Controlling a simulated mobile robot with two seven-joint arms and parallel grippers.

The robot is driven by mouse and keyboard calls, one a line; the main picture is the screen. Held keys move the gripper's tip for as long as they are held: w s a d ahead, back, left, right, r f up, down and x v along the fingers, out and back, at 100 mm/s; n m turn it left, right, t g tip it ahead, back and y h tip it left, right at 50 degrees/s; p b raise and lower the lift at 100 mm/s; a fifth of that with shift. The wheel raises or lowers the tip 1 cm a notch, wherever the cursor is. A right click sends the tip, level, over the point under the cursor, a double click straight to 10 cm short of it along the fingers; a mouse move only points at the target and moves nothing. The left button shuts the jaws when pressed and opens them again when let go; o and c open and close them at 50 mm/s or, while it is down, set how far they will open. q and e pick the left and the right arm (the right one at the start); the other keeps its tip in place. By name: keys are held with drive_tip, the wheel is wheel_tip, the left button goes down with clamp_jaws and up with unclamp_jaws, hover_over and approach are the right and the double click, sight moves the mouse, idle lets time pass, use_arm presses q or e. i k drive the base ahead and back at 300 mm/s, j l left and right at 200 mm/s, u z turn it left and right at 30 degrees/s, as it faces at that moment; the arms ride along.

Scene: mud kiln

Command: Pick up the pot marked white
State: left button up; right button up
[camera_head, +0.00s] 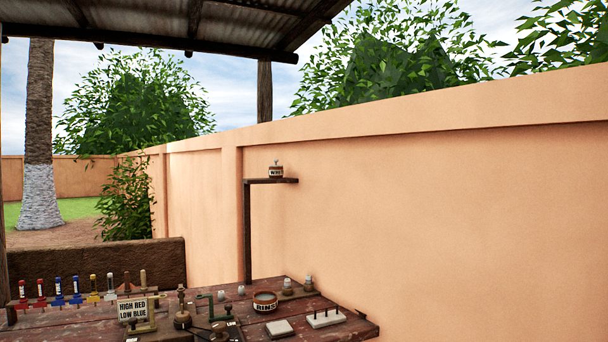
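A small round pot (276,172) with a dark band and a pale label stands on a narrow wall shelf; its lettering is too small to read surely. A larger open bowl (265,302) on the table carries a label that seems to begin "RINS". No pot in view can be clearly read as marked white. Small whitish items stand near the bowl, one at its left (241,290) and one at its right (308,283). Neither of my grippers is in view.
The wooden table (70,325) holds a row of coloured-handled tools (58,292), a "HIGH RED LOW BLUE" sign (132,308), a green clamp-like piece (205,302), a pale block (279,328) and a pegged block (325,318). The shelf (285,181) has a tall post; a wall (430,210) stands behind.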

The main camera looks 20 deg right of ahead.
sight(274, 172)
drive_tip(key=i+l, duration=0.1)
drive_tip(key=l, duration=0.4)
drive_tip(key=i+l, duration=0.1)
drive_tip(key=l, duration=0.35)
drive_tip(key=i+l, duration=0.1)
drive_tip(key=l, duration=0.85)
drive_tip(key=i+l, duration=0.15)
drive_tip(key=l, duration=0.35)
drive_tip(key=i+l, duration=0.1)
drive_tip(key=l, duration=0.35)
